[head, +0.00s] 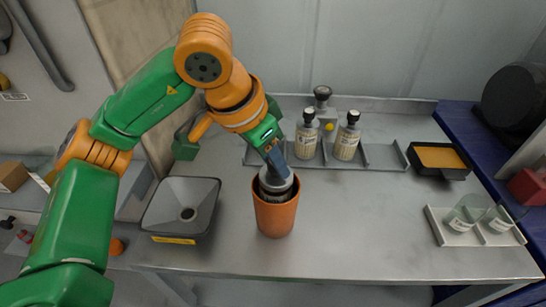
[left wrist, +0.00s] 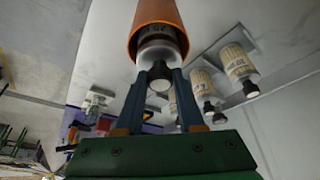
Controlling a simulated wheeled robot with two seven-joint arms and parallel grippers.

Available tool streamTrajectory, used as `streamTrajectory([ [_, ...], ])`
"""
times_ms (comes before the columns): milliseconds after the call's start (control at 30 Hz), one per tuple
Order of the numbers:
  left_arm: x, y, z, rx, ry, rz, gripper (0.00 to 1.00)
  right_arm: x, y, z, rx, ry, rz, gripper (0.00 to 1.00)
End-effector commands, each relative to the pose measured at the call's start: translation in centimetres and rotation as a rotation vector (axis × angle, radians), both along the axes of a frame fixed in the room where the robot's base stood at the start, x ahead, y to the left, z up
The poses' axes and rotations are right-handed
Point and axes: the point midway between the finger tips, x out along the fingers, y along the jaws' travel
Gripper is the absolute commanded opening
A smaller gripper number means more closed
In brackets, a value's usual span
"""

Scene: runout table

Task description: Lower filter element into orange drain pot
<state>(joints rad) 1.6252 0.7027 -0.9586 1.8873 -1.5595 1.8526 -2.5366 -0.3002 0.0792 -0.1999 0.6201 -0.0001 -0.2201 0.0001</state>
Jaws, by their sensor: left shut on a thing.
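The orange drain pot (head: 274,217) stands upright on the grey table, near the middle of the head view. The filter element (head: 276,183) is a dark and silver cylinder partly inside the pot's mouth, with its top above the rim. My left gripper (head: 277,166) is shut on the top of the filter element from above. In the left wrist view, the two blue fingers (left wrist: 158,84) close on the knob of the filter element (left wrist: 158,52), which sits within the rim of the orange pot (left wrist: 157,12). The filter's lower part is hidden inside the pot. My right gripper is not in view.
A grey square funnel basin (head: 182,205) is left of the pot. Labelled bottles (head: 306,136) stand in a grey rack (head: 376,158) behind. A black tray with orange contents (head: 438,158) and a tray with glass beakers (head: 472,232) are to the right.

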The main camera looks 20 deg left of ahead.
Motion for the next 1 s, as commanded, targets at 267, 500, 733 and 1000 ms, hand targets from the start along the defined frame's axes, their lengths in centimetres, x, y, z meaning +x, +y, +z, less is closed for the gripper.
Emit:
streamTrajectory([
  [267, 0.0, 0.0, 0.1, 0.0, 0.0, 0.0, 0.72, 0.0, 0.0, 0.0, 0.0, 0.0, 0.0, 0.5],
  [500, -0.1, 0.1, 0.3, -0.001, -0.001, 0.0, 0.72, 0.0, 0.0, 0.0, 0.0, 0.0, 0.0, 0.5],
  [733, -1.6, 1.0, 4.7, -0.001, -0.004, -0.001, 0.72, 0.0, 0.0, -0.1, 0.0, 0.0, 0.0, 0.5],
  [1000, -2.3, 1.5, 6.7, 0.0, 0.0, 0.0, 0.72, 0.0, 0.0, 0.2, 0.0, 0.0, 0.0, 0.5],
])
